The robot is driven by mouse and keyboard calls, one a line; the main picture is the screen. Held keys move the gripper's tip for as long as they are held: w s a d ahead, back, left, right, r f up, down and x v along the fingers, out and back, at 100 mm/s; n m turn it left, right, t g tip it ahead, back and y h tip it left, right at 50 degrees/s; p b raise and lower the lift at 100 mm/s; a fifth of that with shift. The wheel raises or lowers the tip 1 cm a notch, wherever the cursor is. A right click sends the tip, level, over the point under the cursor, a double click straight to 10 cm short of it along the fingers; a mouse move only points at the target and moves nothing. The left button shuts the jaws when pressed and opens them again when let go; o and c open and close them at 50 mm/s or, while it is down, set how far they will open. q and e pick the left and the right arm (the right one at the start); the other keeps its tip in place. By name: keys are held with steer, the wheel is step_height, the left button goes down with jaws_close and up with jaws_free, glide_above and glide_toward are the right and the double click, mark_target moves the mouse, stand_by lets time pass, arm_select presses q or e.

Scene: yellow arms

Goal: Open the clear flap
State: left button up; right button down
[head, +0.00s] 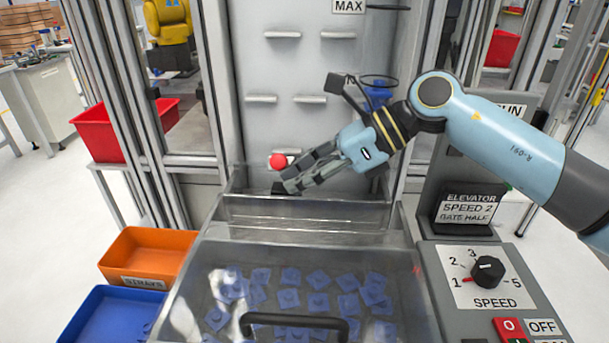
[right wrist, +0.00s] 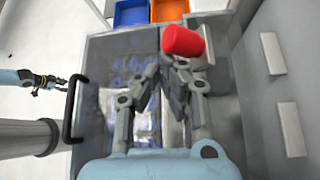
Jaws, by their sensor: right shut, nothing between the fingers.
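The clear flap (head: 210,262) lies flat over a bin in the head view, with many small blue pieces visible through it. Its black handle (head: 295,319) is at the near edge; in the right wrist view the handle (right wrist: 72,112) is at the left. My right gripper (head: 285,181) is beyond the flap in the head view, near the grey upright panel, away from the handle. Its fingers are shut and empty. A red knob (head: 278,161) is close by its fingertips, not between them. My left gripper (right wrist: 60,82) is small in the right wrist view, left of the handle; its fingers are unclear.
A grey upright panel with short ledges (head: 283,35) stands behind the bin. A control box with a speed dial (head: 487,271) is at the right. An orange tray (head: 148,238) and a blue tray (head: 95,318) are at the left.

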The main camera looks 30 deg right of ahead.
steer(key=v, duration=0.7)
steer(key=shift+d, duration=0.2)
steer(key=shift+s+r, duration=0.1)
